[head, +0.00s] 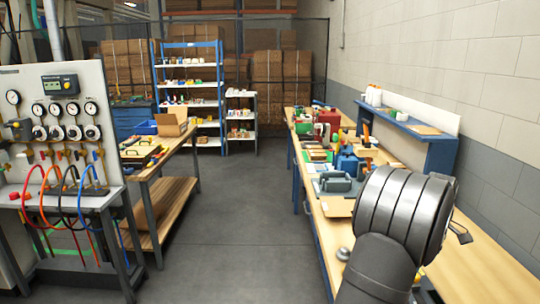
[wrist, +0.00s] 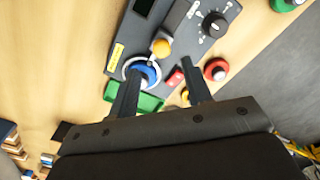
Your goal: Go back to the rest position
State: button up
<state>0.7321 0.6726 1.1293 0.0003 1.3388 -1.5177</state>
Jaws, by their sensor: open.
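My gripper (wrist: 160,67) shows in the wrist view with its two black fingers apart and nothing seen between them. It hangs over a wooden bench top (wrist: 60,55). A dark grey device (wrist: 185,42) lies beyond the fingertips, with a black dial, an orange-yellow knob and a yellow label. A blue round part in a pale ring (wrist: 143,72) is by the left fingertip, and whether they touch I cannot tell. In the head view my thick grey arm covers part of the right-hand bench (head: 490,258), and my gripper is hidden there.
A green piece (wrist: 148,102) lies near the left finger and a red round button (wrist: 216,69) right of the right finger. The crowded bench has a blue shelf (head: 405,122) along the wall. A gauge panel (head: 60,125) stands left. The aisle floor (head: 235,210) is clear.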

notch_tip(320, 180, down, 6)
jog(key=shift+r, duration=0.25)
jog(key=shift+s+r, duration=0.1)
jog(key=shift+s, duration=0.5)
jog(key=shift+w, duration=0.1)
